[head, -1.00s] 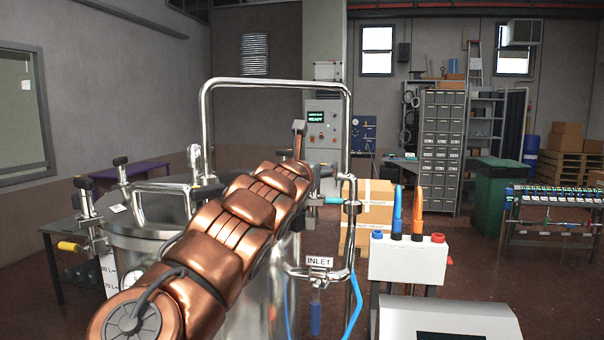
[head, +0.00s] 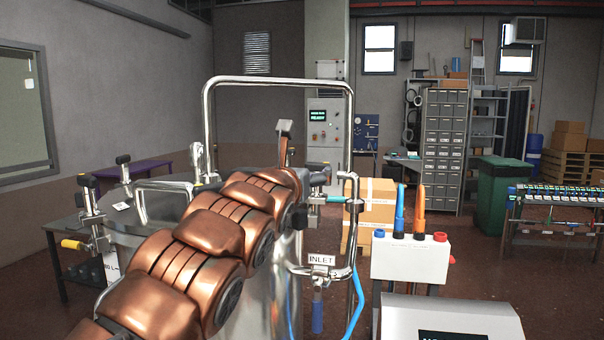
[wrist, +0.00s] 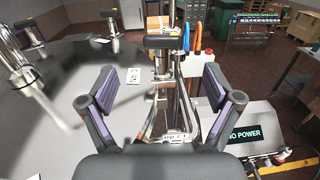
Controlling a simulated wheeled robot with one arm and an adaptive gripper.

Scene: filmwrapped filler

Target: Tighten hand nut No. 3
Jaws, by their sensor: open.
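A steel vessel (head: 130,230) stands at the left with black-topped hand nuts around its lid (wrist: 70,110). Two hand nuts show at the left, one (head: 88,184) near and one (head: 123,162) farther back. In the wrist view a black-topped hand nut (wrist: 158,42) stands upright at the lid edge, ahead of my gripper (wrist: 160,75) and centred between its fingers. The fingers are spread and empty, apart from the nut. A small white label (wrist: 133,75) lies on the lid left of this nut; I cannot read its number surely. My copper arm hides much of the lid and the gripper in the head view.
A tall steel pipe frame (head: 280,82) rises behind the lid. The inlet pipe with its INLET sign (head: 321,259) and a blue hose (head: 357,305) is at the vessel's right. Other lid fittings (wrist: 22,75) are at left.

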